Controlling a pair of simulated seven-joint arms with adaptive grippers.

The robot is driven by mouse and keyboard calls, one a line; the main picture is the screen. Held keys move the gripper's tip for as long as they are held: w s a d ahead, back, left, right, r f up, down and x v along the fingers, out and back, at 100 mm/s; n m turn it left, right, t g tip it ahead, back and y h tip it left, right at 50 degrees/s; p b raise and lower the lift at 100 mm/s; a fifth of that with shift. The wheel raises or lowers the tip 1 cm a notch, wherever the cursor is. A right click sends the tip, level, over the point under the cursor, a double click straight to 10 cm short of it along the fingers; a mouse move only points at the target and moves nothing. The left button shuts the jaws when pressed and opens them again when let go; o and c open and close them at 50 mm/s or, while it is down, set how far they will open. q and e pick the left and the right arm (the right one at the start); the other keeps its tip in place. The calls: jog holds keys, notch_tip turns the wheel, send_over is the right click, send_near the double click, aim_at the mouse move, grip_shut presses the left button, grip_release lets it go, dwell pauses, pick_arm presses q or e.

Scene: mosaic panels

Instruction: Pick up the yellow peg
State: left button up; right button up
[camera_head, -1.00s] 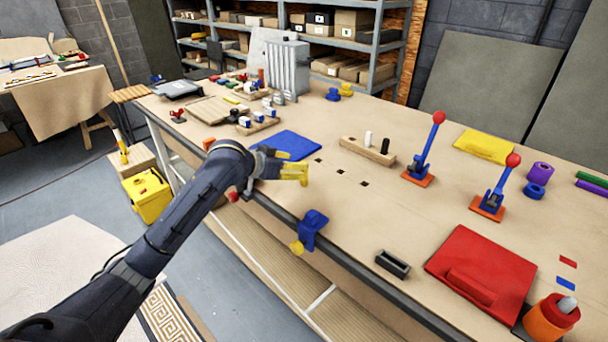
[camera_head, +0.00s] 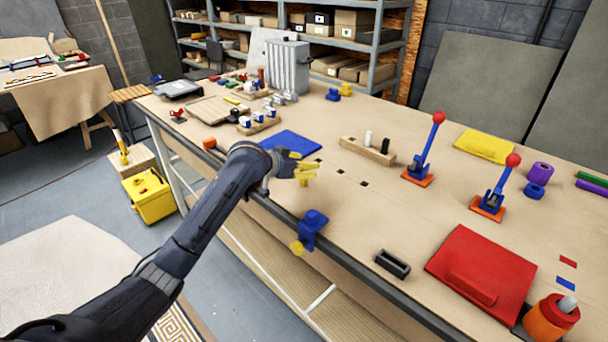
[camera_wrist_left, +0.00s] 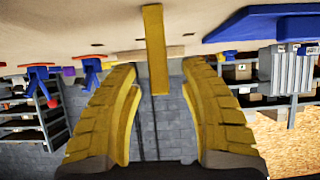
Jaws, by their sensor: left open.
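The yellow peg (camera_wrist_left: 154,45) is a plain square bar between the two yellow fingers in the left wrist view, which looks upside down. It shows a gap to each finger. In the head view I cannot tell it apart from the yellow fingers. My left gripper (camera_head: 306,169) is open over the near edge of the workbench, by the right corner of the blue mat. My right gripper is not in view.
A blue mat (camera_head: 291,144) lies behind the gripper. A wooden block (camera_head: 367,151) with a white and a black peg stands farther right. A blue clamp (camera_head: 313,226) sits on the bench's near edge. Red-knobbed toggle clamps (camera_head: 421,160) stand to the right.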

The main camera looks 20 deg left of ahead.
pick_arm(q)
jog(key=shift+c, duration=0.5)
grip_shut()
